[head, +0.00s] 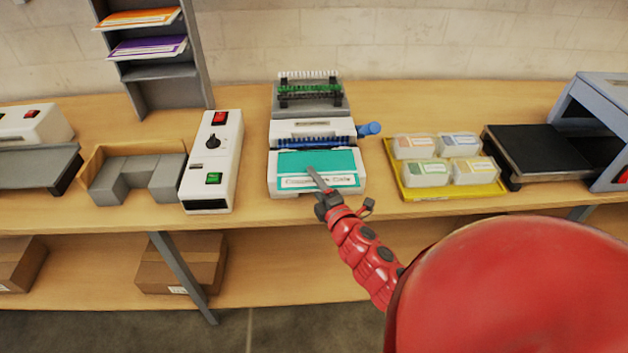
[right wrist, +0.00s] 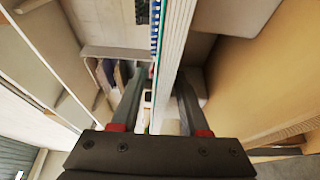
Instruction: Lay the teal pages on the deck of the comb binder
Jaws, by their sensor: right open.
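The teal pages (head: 312,163) lie flat on the front deck of the white comb binder (head: 312,183). My right gripper (head: 317,178) is at the front edge of the deck, with a finger reaching over the pages. In the right wrist view, my right gripper (right wrist: 160,103) has its fingers spread to either side of the deck edge, with the binder (right wrist: 174,60) between them. The pages show there only as a thin teal line; contact with the fingers is hard to tell. My left gripper is not in view.
A white switch box (head: 209,165) stands left of the binder. A yellow tray (head: 452,190) with several small tubs is to the right, near the binder's blue knob (head: 369,129). A grey rack (head: 157,72) holding orange and purple sheets stands at the back left.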

